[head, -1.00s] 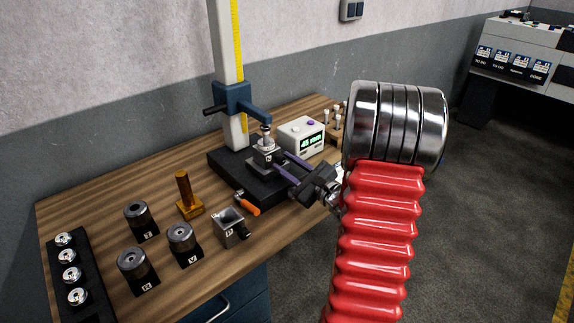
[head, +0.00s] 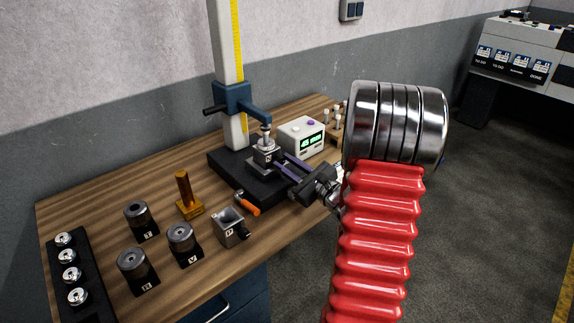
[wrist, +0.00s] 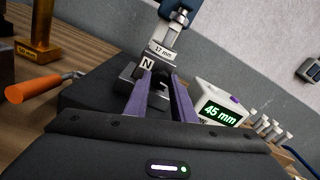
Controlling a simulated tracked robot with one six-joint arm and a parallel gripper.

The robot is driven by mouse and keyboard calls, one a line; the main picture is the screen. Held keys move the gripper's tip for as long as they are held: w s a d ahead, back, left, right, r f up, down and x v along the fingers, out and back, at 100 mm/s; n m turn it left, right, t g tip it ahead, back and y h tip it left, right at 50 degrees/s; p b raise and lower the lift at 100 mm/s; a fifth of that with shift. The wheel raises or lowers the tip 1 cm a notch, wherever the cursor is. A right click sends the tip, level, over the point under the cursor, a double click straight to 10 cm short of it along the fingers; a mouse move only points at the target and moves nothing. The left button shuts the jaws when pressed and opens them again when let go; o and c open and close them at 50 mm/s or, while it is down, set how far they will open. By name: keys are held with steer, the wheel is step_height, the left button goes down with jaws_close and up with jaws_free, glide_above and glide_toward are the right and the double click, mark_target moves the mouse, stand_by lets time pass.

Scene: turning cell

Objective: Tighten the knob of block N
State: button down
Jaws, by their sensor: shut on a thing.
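Block N (head: 262,157) is a small grey metal block on the black base of a gauge stand, under the stand's blue arm. In the wrist view, its N label (wrist: 147,64) faces me, with a light part marked 17 mm (wrist: 164,50) above it. My gripper (head: 281,163) reaches in from the right with two purple fingers. In the wrist view, the fingers (wrist: 159,84) close around a small dark knob (wrist: 159,81) at the block's near side. The fingers hide most of the knob, so its seating is hard to see.
The gauge stand's blue arm (head: 245,102) is just above the block. A display box (head: 302,137) reading 45 mm stands close on the right. An orange-handled tool (head: 248,204), a brass post (head: 185,190), an open metal block (head: 229,226) and several dark cylinders stand to the left.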

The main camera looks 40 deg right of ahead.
steer(key=m, duration=0.4)
steer(key=shift+m, duration=0.4)
steer(key=shift+d+m, duration=0.1)
steer(key=shift+m, duration=1.9)
steer(key=c, duration=1.8)
jaws_free()
steer(key=shift+o, duration=0.2)
steer(key=shift+s, duration=0.1)
steer(key=s, duration=1.3)
steer(key=shift+s+d, duration=0.2)
steer(key=shift+s, duration=0.15)
steer(key=shift+f, duration=0.1)
